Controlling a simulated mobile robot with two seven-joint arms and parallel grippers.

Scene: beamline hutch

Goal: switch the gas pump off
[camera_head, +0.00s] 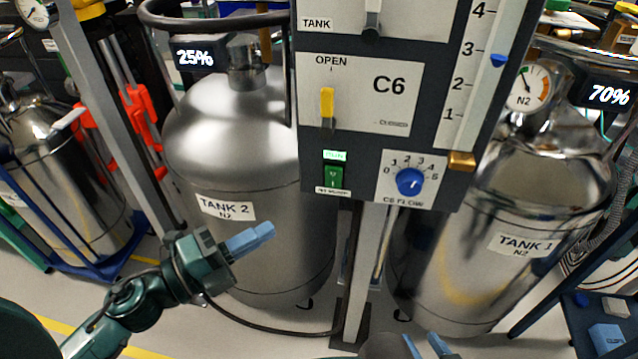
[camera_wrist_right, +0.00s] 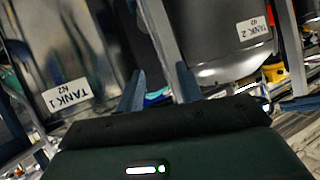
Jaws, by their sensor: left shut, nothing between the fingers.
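A green rocker switch (camera_head: 333,177) sits low on the dark control panel (camera_head: 285,150), with a lit green indicator (camera_head: 334,155) above it. The small label under the switch is too small to read surely. My left gripper (camera_head: 262,233) is shut and empty, below and left of the switch, in front of Tank 2 and apart from the panel. My right gripper (camera_head: 426,345) is at the bottom edge of the head view. In the right wrist view its two fingers (camera_wrist_right: 160,90) stand apart with nothing held between them.
A yellow lever (camera_head: 327,103) points up at OPEN on the C6 plate, and a blue C6 flow knob (camera_head: 410,182) is right of the switch. Tank 2 (camera_head: 240,150) and Tank 1 (camera_head: 530,200) flank the panel post (camera_head: 366,270). A dark hose runs near the floor.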

